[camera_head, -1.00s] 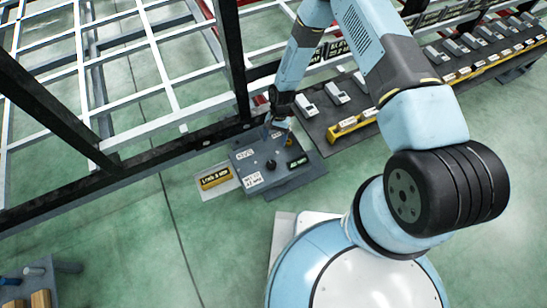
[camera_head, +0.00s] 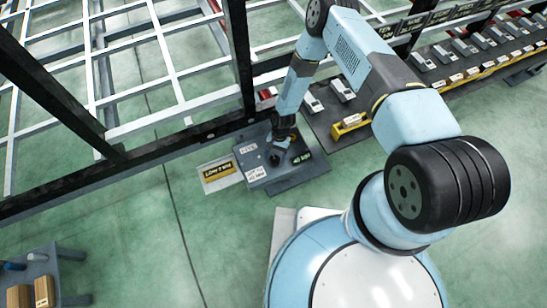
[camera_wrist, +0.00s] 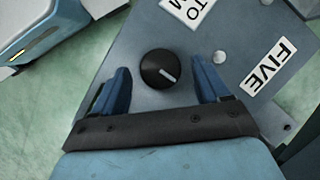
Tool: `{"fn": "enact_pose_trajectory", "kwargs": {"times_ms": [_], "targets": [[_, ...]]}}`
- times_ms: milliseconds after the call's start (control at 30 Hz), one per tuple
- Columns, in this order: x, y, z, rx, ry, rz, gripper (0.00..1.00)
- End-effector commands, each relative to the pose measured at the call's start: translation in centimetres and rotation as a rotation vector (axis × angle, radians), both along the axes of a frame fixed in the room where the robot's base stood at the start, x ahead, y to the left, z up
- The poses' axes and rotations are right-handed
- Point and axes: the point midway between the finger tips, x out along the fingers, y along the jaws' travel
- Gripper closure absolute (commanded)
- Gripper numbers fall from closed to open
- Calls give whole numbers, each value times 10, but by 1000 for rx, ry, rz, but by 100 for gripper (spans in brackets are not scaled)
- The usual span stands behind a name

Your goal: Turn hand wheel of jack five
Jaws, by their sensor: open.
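The wheel of jack five is a round black knob (camera_wrist: 159,69) with a white pointer mark, on a grey panel (camera_wrist: 150,30) beside a white label reading FIVE (camera_wrist: 268,67). In the wrist view, my gripper (camera_wrist: 161,66) is open, with one blue finger to each side of the knob and a visible gap on both sides. I cannot tell its height above the panel. In the head view, my gripper (camera_head: 284,143) is over the grey panel (camera_head: 285,181), close to the black knob (camera_head: 275,159).
A yellow sign (camera_head: 218,171) lies left of the panel. A dark bench (camera_head: 345,138) with several grey-white devices and yellow labels runs to the right. The dark chassis frame (camera_head: 150,160) stands behind the panel. A small table (camera_head: 65,257) is at lower left.

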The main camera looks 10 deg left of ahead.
Motion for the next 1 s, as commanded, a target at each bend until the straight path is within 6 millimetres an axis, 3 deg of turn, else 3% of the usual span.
{"fn": "enact_pose_trajectory", "kwargs": {"times_ms": [200, 500, 1000], "targets": [[-5, 1, -12, 0, 0, -1, 25], [-5, 2, -13, 0, 0, 0, 25], [-6, 2, -13, 0, 0, 1, 73]]}}
